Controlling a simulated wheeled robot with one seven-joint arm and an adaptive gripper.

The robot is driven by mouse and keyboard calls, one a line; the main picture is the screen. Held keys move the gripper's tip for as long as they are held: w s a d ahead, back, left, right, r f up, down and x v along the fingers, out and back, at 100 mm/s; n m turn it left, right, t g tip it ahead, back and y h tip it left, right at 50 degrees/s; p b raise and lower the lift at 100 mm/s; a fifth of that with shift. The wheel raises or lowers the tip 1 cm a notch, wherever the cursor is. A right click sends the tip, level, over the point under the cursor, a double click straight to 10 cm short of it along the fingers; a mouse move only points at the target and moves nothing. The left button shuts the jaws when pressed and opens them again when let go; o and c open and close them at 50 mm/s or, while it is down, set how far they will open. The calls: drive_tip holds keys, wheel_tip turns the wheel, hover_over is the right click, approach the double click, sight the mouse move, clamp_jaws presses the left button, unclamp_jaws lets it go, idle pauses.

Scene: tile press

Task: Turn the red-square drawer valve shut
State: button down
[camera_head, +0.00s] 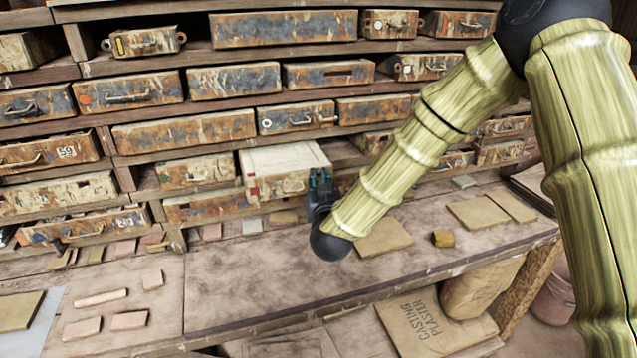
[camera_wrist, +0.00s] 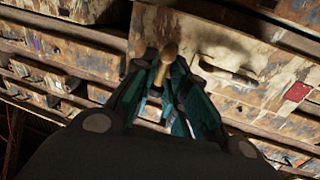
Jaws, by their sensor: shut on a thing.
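The red-square drawer (camera_head: 283,160) juts out from the rack in the head view, with a pale top and a red square on the left of its front. In the wrist view, its worn front (camera_wrist: 235,70) shows the red square at the right. The valve (camera_wrist: 168,55) has a brown rounded end and a yellowish stem, and lies between my fingertips. My gripper (camera_wrist: 164,68) is shut on it. In the head view my gripper (camera_head: 320,184) is at the right end of the drawer front and hides the valve. The valve's exact angle is hard to tell.
Rows of worn drawers (camera_head: 185,130) fill the rack around the red-square one. The bench top (camera_head: 250,280) below is largely clear, with small tiles (camera_head: 100,298) at the left, flat slabs (camera_head: 384,238) and a yellow block (camera_head: 443,239) at the right.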

drive_tip(key=d+m+g+y+b, duration=0.1)
drive_tip(key=m+b, duration=0.4)
drive_tip(key=f+m+g+b, duration=0.1)
drive_tip(key=m+b, duration=0.4)
drive_tip(key=w+d+f+m+y+b, duration=0.1)
drive_tip(key=m+b, duration=0.4)
drive_tip(key=b, duration=0.1)
drive_tip(key=shift+d+f+g+y, duration=0.25)
drive_tip(key=shift+d+g+y, duration=0.05)
drive_tip(key=shift+d+g, duration=0.1)
drive_tip(key=shift+s+m, duration=0.1)
drive_tip(key=shift+m, duration=0.2)
drive_tip(key=c, duration=1.6)
unclamp_jaws()
drive_tip(key=v, duration=1.2)
